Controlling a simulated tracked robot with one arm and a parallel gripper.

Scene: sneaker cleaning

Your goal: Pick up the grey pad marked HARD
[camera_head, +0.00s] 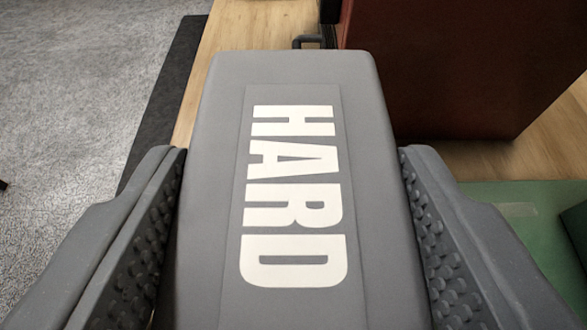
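The grey pad (225,200) fills the middle of the view, with HARD in white letters running down its top face. It lies lengthwise between the two fingers of my gripper (292,155), and its far end reaches past the fingertips. The studded inner faces of the fingers are against the left and right sides of the pad, with no clear gap at the tips. My gripper looks shut on the pad. The pad's near end is cut off by the bottom edge, and its underside is hidden.
A wooden surface (240,28) shows beyond the pad, with a dark strip (165,95) and grey carpet (85,70) to the left. A dark red box-like block (460,70) stands at the upper right. A green surface (510,200) lies at the right.

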